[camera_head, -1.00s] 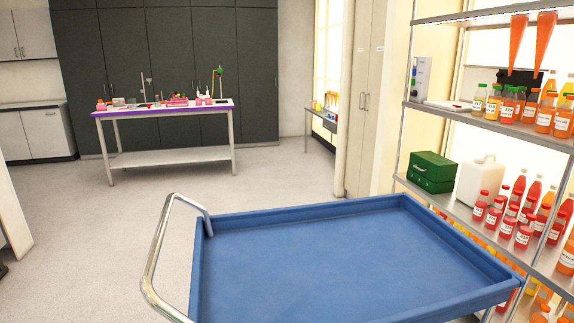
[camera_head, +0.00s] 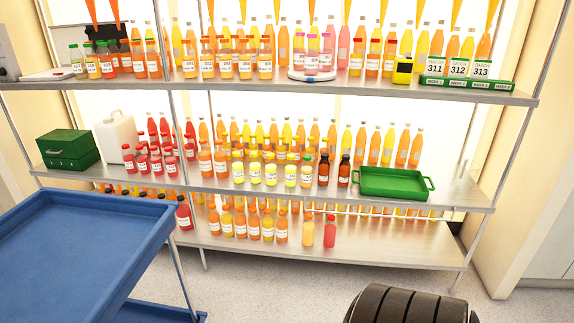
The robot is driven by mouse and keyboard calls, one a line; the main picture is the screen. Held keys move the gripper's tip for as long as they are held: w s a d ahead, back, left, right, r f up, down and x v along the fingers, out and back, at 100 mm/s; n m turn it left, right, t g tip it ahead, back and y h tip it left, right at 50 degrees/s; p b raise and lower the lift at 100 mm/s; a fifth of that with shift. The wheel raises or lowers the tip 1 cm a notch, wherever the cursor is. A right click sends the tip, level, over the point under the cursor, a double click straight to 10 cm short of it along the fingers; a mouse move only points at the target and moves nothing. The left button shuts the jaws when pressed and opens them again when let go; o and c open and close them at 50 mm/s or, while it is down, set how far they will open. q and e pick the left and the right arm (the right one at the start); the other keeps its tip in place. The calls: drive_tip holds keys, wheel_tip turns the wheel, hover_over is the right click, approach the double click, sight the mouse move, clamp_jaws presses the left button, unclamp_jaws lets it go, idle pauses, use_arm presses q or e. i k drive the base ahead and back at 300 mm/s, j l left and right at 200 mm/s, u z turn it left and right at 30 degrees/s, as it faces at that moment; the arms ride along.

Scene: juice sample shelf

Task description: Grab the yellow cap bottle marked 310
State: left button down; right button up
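Several short bottles of pale yellow juice, with caps that look yellow or green, stand in a row on the middle shelf (camera_head: 330,187). One such bottle (camera_head: 255,170) is near the shelf's centre. Their white labels are too small to read, so I cannot tell which bottle is marked 310. On the top shelf at the right, a green rack (camera_head: 465,83) holds cards reading 311, 312 and 313.
A blue cart (camera_head: 80,240) stands at the left before the shelving. A green box (camera_head: 67,148), a white jug (camera_head: 115,136) and an empty green tray (camera_head: 393,184) are on the middle shelf. More bottles crowd all shelves. Floor shows at the front right.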

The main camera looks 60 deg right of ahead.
sight(255, 163)
drive_tip(key=z, duration=1.65)
drive_tip(key=i+l+u, duration=0.1)
drive_tip(key=i, duration=0.5)
drive_tip(key=i+l+u, duration=0.15)
drive_tip(key=i, duration=0.4)
drive_tip(key=i+l+u, duration=0.1)
drive_tip(key=i, duration=0.45)
